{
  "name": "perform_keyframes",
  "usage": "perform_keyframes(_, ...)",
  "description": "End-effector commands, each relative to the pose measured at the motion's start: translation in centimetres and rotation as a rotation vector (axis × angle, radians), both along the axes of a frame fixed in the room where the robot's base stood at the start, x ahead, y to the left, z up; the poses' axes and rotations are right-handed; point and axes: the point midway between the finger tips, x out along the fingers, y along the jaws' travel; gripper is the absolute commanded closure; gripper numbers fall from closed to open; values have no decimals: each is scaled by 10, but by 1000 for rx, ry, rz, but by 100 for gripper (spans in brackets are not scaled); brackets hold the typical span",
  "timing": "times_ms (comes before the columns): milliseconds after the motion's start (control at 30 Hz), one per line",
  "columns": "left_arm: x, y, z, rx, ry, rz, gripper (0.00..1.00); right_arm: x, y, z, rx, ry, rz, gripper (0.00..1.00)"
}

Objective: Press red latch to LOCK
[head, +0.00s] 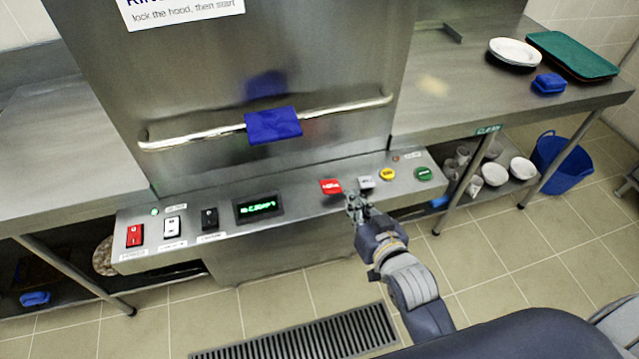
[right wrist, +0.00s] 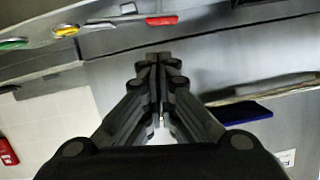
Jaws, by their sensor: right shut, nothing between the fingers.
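The red latch (head: 330,187) is a small red piece on the steel control panel (head: 290,218), right of the green display. It also shows at the top of the right wrist view (right wrist: 162,20). My right gripper (head: 353,200) is shut and empty, just in front of the panel edge and slightly right of and below the latch in the head view. In the right wrist view its closed fingertips (right wrist: 158,58) appear apart from the latch. Exact contact cannot be told from the head view. My left gripper is out of view.
A display (head: 259,208) and rocker switches (head: 135,235) are left. Above runs the hood's handle bar (head: 350,110) with a blue cloth (head: 273,125).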

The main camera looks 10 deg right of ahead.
Motion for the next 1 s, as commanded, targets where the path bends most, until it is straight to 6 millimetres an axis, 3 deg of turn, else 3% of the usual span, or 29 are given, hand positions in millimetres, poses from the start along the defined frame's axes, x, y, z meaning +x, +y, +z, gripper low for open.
perform_keyframes(100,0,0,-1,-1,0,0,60,0,-2,19,7,-33,-6,100)
perform_keyframes(200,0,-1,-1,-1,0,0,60,0,-2,25,10,-44,-7,100)
perform_keyframes(633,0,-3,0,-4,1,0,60,6,-2,24,10,-43,-7,100)
perform_keyframes(1000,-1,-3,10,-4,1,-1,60,66,3,11,10,-45,-7,100)
